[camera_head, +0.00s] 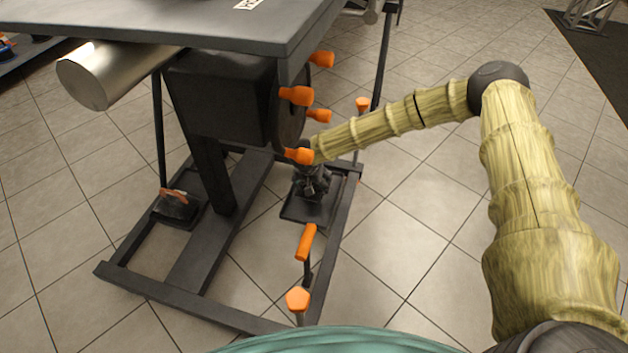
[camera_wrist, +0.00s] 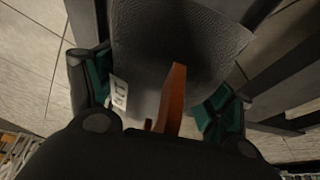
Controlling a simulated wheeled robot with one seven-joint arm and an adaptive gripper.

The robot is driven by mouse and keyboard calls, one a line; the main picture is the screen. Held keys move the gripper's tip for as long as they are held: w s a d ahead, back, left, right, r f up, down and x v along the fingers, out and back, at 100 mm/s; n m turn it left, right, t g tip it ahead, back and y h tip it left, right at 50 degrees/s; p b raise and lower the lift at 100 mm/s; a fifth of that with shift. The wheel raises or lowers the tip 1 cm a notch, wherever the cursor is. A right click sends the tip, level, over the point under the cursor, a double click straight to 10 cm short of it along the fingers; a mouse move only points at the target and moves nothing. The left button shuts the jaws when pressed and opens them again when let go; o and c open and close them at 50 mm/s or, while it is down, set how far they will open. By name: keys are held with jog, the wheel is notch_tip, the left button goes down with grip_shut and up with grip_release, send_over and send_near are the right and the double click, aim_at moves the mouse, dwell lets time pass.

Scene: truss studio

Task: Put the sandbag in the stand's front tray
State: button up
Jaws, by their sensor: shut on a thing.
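The sandbag (camera_wrist: 190,35) is a dark, grained bag with an orange-brown strap handle (camera_wrist: 174,95) and a white label (camera_wrist: 119,92). It fills the middle of the wrist view, between the green-padded fingers of my gripper (camera_wrist: 160,92). In the head view my gripper (camera_head: 313,184) points down, low inside the right side of the stand (camera_head: 210,180). A dark flat shape (camera_head: 303,212) lies right under it; I cannot tell whether this is the bag, a tray or both. The front tray cannot be told apart clearly. The strap is hidden in the head view.
Another dark bag with an orange strap (camera_head: 172,208) sits at the stand's left side. Orange knobs (camera_head: 298,96) and an orange handle (camera_head: 306,242) stick out near my arm. A grey tabletop (camera_head: 200,25) and a metal cylinder (camera_head: 105,75) overhang. Tiled floor at right is clear.

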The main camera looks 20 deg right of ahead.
jog(key=shift+w+f+b, duration=0.1)
jog(key=shift+f+b, duration=1.1)
jog(key=shift+f, duration=0.5)
jog(key=o, duration=2)
jog(key=shift+d+f, duration=0.1)
jog(key=shift+f, duration=0.05)
jog(key=p+v, duration=0.2)
jog(key=v, duration=0.2)
jog(key=s+a+p, duration=0.1)
jog(key=s+a, duration=0.1)
jog(key=s+a+p, duration=0.1)
jog(key=s+p, duration=0.1)
jog(key=s, duration=0.1)
jog(key=s+a+p, duration=0.2)
jog(key=s, duration=0.1)
jog(key=shift+s+a+f, duration=0.2)
jog(key=shift+s+a, duration=0.05)
jog(key=shift+a, duration=0.1)
jog(key=shift+s+a+f, duration=0.15)
jog(key=shift+s+a, duration=0.3)
jog(key=shift+s, duration=0.2)
